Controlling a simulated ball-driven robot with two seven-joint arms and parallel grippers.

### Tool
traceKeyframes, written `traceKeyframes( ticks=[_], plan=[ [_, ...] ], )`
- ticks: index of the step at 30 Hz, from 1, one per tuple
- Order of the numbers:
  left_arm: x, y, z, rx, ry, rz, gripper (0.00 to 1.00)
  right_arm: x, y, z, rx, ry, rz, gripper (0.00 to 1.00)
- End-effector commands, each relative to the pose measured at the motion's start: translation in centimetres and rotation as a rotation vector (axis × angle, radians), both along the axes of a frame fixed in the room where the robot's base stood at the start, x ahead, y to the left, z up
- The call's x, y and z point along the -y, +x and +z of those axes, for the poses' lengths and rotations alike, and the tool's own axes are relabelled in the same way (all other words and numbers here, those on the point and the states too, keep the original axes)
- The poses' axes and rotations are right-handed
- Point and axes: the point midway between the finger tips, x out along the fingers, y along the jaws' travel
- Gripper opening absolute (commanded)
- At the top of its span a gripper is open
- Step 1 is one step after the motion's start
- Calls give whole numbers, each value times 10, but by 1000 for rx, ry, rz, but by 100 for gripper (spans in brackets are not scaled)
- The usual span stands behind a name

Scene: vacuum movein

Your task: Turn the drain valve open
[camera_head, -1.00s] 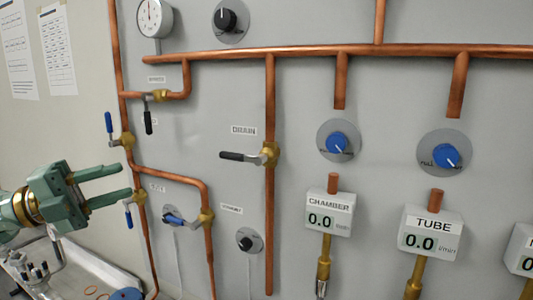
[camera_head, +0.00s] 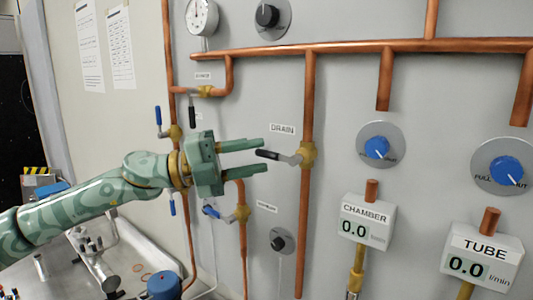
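The drain valve (camera_head: 308,155) is a brass body on a vertical copper pipe, below the label DRAIN (camera_head: 282,129). Its black-gripped handle (camera_head: 268,154) points left, roughly level, across the pipe. My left gripper (camera_head: 265,155) comes in from the left with its two green fingers apart, one above and one below the level of the handle tip. The handle tip appears at the finger ends; I cannot tell whether they touch. My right gripper is not in view.
Other valves with blue handles (camera_head: 158,115) and a black handle (camera_head: 192,117) are on pipes to the left. Blue knobs (camera_head: 377,147) and the CHAMBER (camera_head: 367,220) and TUBE (camera_head: 482,257) readouts are on the right. A metal tray (camera_head: 130,262) lies at lower left.

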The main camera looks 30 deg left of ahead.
Motion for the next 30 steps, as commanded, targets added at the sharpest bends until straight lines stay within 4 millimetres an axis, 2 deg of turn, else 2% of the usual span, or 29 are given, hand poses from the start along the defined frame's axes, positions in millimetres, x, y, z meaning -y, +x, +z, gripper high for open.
traceKeyframes(
  ticks=[3,9,24,28,30],
  plan=[
    [5,5,8,5,-2,6,35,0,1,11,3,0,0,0],
    [15,14,8,3,-3,7,35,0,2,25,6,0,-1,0],
    [23,20,3,-1,2,2,35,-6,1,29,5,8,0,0],
    [23,20,3,-1,1,2,0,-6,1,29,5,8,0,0],
    [23,20,3,-1,1,2,0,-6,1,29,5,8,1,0]
  ],
)
